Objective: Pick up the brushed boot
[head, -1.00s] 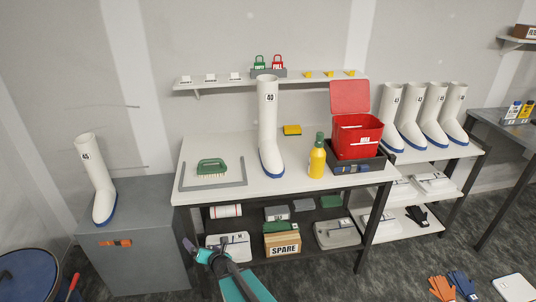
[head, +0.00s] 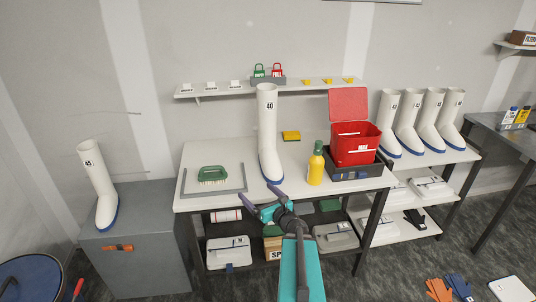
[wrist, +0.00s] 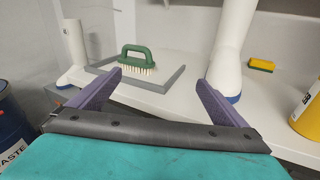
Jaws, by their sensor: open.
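A tall white boot (head: 267,122) with a blue sole, marked 40, stands upright on the white bench, and no other boot stands there. In the wrist view the boot (wrist: 230,45) rises just beyond my right finger, its top cut off. A green scrubbing brush (head: 212,174) rests to its left inside a grey angled edging (head: 243,188). The brush also shows in the wrist view (wrist: 136,60), between my fingers but beyond them. My gripper (head: 261,198) is open and empty at the bench's front edge, close in front of the boot and touching nothing that I can see.
A yellow bottle (head: 315,167) and a red bin (head: 355,145) in a dark tray stand right of the boot. A yellow sponge (head: 291,135) lies behind. Another boot (head: 98,185), marked 45, stands on a grey cabinet at left. Several boots stand on the right rack.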

